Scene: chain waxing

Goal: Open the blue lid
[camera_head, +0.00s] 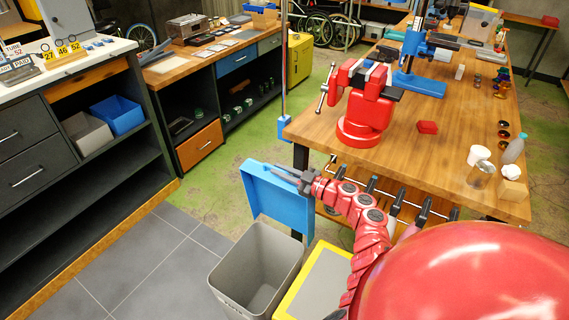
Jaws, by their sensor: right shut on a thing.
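The blue lid (262,200) stands steeply raised at the back of a grey bin (232,284). The bin's mouth is uncovered and its inside looks empty. My right gripper (287,175) is at the upper part of the lid, shut on it. The exact contact of the fingers is too small to make out. My left gripper is not in view.
A yellow-rimmed bin (291,300) stands right beside the grey one. A wooden workbench (455,170) with a red vise (362,108) is close behind the lid. Dark shelving (70,200) is at left. Grey tiled floor (150,262) between is clear.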

